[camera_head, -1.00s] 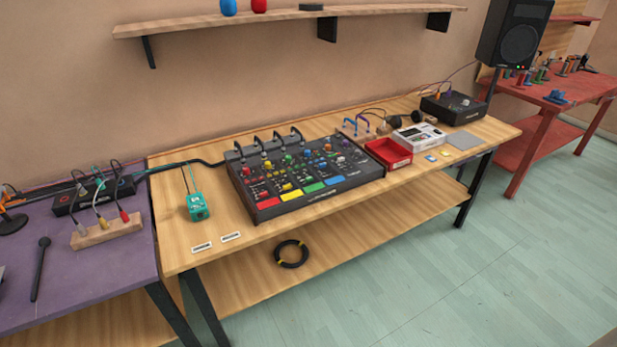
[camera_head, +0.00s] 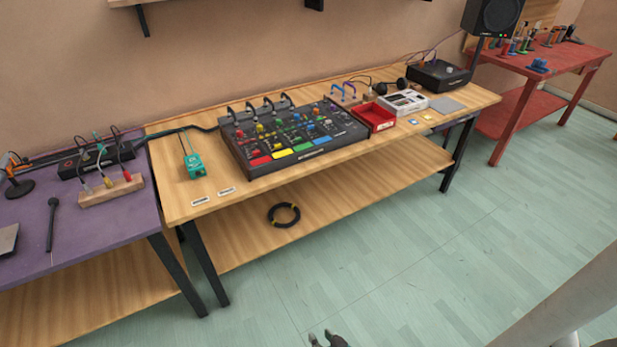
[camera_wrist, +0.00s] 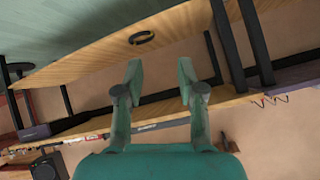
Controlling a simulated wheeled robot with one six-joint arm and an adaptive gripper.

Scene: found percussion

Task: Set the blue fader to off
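The dark mixing console (camera_head: 245,163) lies on the wooden table, with rows of coloured knobs and caps. Red, yellow, green and blue blocks run along its front edge, the blue one (camera_head: 316,142) toward the right. Small blue caps also show on its face, but which one is the blue fader, and its setting, is too small to tell. My gripper (camera_wrist: 161,80) is open and empty in the wrist view. In the head view its dark tips (camera_head: 328,341) show at the bottom edge, over the floor and well away from the console.
The wooden table (camera_head: 180,205) also holds a teal box (camera_head: 194,166), a red tray (camera_head: 379,124) and a white device (camera_head: 403,102). A purple table (camera_head: 100,228) adjoins at left. A black ring (camera_head: 284,215) lies on the lower shelf. The floor in front is clear.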

